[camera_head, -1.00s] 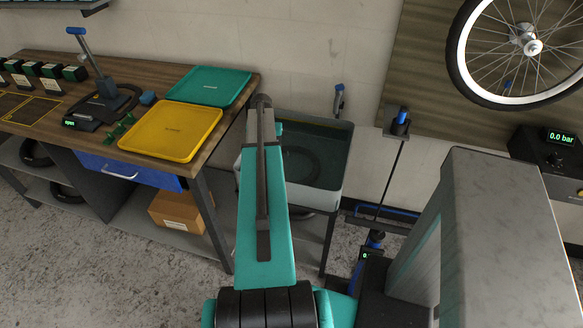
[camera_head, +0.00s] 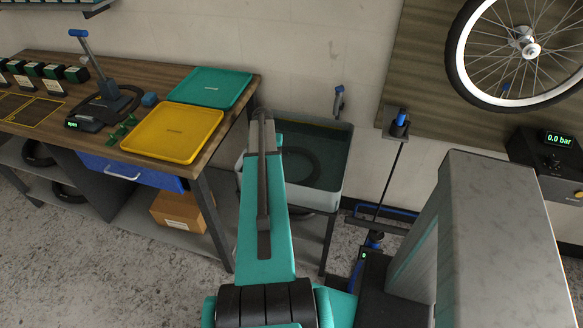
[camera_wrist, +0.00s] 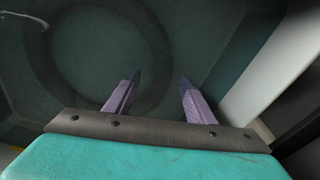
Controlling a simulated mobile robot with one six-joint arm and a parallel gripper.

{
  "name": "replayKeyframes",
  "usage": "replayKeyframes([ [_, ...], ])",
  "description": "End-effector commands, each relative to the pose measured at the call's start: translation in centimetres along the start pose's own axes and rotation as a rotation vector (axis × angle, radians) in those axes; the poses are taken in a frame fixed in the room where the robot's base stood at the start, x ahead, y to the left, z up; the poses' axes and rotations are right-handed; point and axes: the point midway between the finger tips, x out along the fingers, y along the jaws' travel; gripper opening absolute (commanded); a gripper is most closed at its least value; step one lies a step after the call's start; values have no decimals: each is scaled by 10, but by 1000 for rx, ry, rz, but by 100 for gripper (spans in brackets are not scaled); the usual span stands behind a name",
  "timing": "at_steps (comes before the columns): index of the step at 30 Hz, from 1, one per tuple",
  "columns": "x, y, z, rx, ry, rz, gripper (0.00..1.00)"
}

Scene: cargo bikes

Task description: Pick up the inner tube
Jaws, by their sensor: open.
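The inner tube is a dark ring lying in the grey water tank (camera_head: 330,199). Its right part (camera_head: 314,168) shows in the head view; my arm hides the rest. In the wrist view the tube (camera_wrist: 38,62) fills the upper left, seen dimly through dark water. My gripper (camera_wrist: 160,79) is open and empty, its two pale purple fingers apart and pointing towards the tank floor. The fingertips show over the tube's lower right side; I cannot tell their height above it. The head view does not show the fingers.
The tank's pale wall (camera_wrist: 262,70) is close on the right in the wrist view. A wooden bench (camera_head: 150,72) with a yellow tray (camera_head: 172,131) and a green tray (camera_head: 211,87) stands left of the tank. A blue-topped stand (camera_head: 399,126) is to the right.

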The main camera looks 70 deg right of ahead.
Motion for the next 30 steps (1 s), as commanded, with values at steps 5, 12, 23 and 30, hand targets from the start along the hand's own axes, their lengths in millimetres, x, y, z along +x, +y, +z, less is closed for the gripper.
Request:
replayKeyframes([
  [5, 2, 0, 0, 0, 0, 0, 50],
  [12, 2, 1, 0, 1, 0, 0, 50],
  [23, 2, 1, 0, 1, 0, 0, 19],
  [30, 2, 1, 0, 1, 0, 0, 3],
])
